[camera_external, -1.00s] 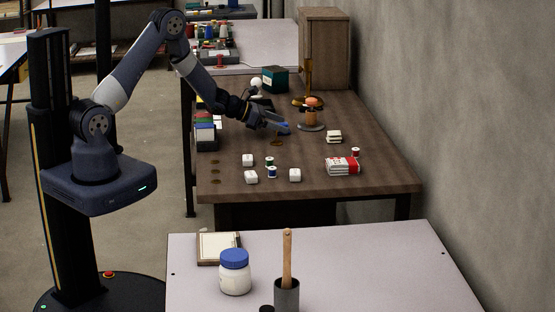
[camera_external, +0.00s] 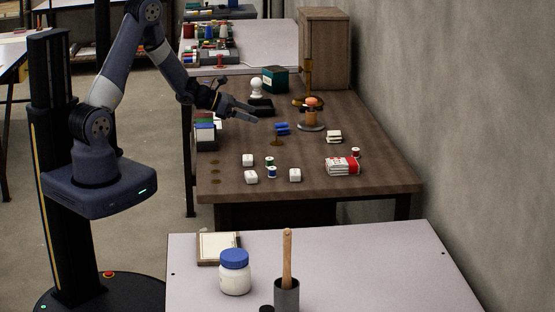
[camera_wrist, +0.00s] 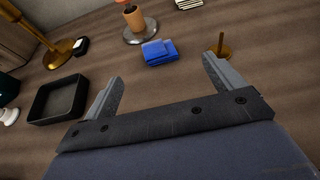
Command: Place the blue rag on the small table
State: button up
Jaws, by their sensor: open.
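The blue rag (camera_external: 282,130) lies folded in a small stack on the brown wooden table (camera_external: 318,180). It also shows in the wrist view (camera_wrist: 160,52), flat on the wood and just beyond my fingertips. My gripper (camera_external: 252,113) is above the table, to the left of the rag and apart from it. In the wrist view my gripper (camera_wrist: 161,69) has its two fingers wide apart with nothing between them. A small brass stand (camera_wrist: 221,47) is beside the rag, with a gap between them.
A black tray (camera_wrist: 58,99) and a brass lamp-like stand (camera_wrist: 45,35) are left of the rag in the wrist view. An orange-topped spool on a round base (camera_external: 311,115) stands near it. Small white blocks (camera_external: 248,160) and thread spools (camera_external: 271,172) are on the table's front part.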

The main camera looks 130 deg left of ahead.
aim_at(283, 125)
jog(key=x, duration=0.2)
jog(key=b+x, duration=0.1)
jog(key=x, duration=0.1)
jog(key=shift+w+a+f+b, duration=0.2)
jog(key=shift+f+b, duration=0.1)
jog(key=shift+f, duration=0.1)
jog(key=shift+w+a+f, duration=0.1)
jog(key=shift+w+a, duration=0.35)
jog(key=shift+a, duration=0.05)
jog(key=shift+p+x, duration=0.55)
jog(key=shift+x, duration=2.55)
jog(key=shift+c, duration=0.2)
jog(key=c, duration=1.1)
